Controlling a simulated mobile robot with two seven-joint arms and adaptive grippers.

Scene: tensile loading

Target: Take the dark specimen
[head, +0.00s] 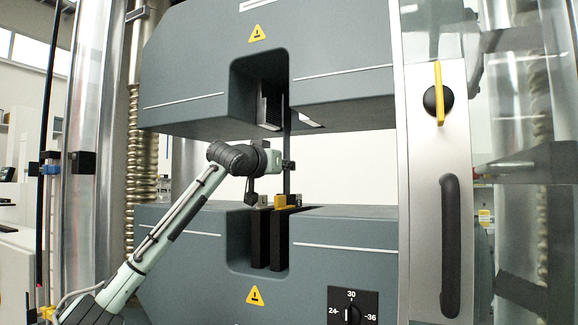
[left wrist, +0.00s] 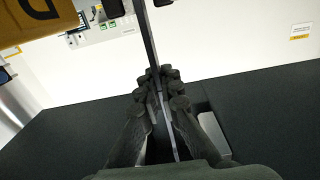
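The dark specimen (head: 287,140) is a thin upright strip between the upper and lower grips of the testing machine. Its top end goes up into the dark slot between the upper jaws (head: 264,106). Its bottom end comes down by the lower jaws (head: 279,240). My left gripper (head: 287,165) reaches in from the left at the strip's mid-height. In the left wrist view, the fingers close in on both sides of the specimen (left wrist: 148,35) and appear to touch it. My right gripper is in neither view.
The grey upper block (head: 340,50) and lower block (head: 345,235) leave a bright gap between them. A clear door with a metal frame (head: 430,200) and black handle (head: 451,245) stands at right. A dial (head: 352,312) is on the lower block. A yellow piece (left wrist: 35,25) shows in the wrist view.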

